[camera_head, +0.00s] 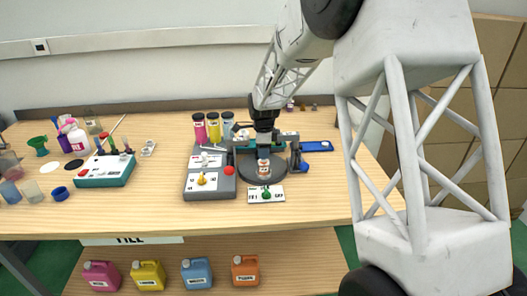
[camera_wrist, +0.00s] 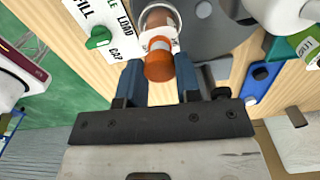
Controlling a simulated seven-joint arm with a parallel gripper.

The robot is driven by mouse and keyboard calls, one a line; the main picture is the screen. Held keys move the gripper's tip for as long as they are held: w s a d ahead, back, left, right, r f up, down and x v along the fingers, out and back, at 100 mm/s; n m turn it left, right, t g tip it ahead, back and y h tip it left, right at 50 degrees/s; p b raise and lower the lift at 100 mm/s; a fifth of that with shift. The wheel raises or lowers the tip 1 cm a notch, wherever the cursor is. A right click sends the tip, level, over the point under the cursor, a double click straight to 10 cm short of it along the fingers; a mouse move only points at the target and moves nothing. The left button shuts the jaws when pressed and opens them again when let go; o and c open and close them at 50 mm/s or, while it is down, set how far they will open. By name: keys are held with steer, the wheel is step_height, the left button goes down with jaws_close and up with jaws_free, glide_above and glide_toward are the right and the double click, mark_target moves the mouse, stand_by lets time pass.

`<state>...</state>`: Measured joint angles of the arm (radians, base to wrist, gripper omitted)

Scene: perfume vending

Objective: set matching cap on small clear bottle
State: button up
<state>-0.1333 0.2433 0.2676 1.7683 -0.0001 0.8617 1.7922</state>
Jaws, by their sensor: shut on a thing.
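My gripper (camera_wrist: 158,78) points down over the dark round plate of the machine, with its two blue fingers on either side of an orange cap (camera_wrist: 158,67). It is shut on the cap. The small clear bottle (camera_wrist: 160,18), with orange-brown contents, is directly beyond the cap in the wrist view. In the head view the bottle (camera_head: 264,168) stands upright on the round plate (camera_head: 246,172), under my gripper (camera_head: 264,154). The cap lines up with the bottle's neck; whether it is seated or just above cannot be told. The fingers partly hide the cap in the head view.
A grey control box (camera_head: 224,190) with a yellow knob and a red button is left of the plate. A white panel with a green knob (camera_head: 266,194) is in front. Pink, yellow and blue bottles (camera_head: 213,122) stand behind. A blue tray (camera_head: 318,146) lies to the right.

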steer(key=shift+f, duration=0.75)
stand_by(2.1)
steer(key=o, duration=1.5)
steer(key=shift+c, duration=0.2)
steer(key=shift+r, duration=0.2)
steer(key=shift+r, duration=3.55)
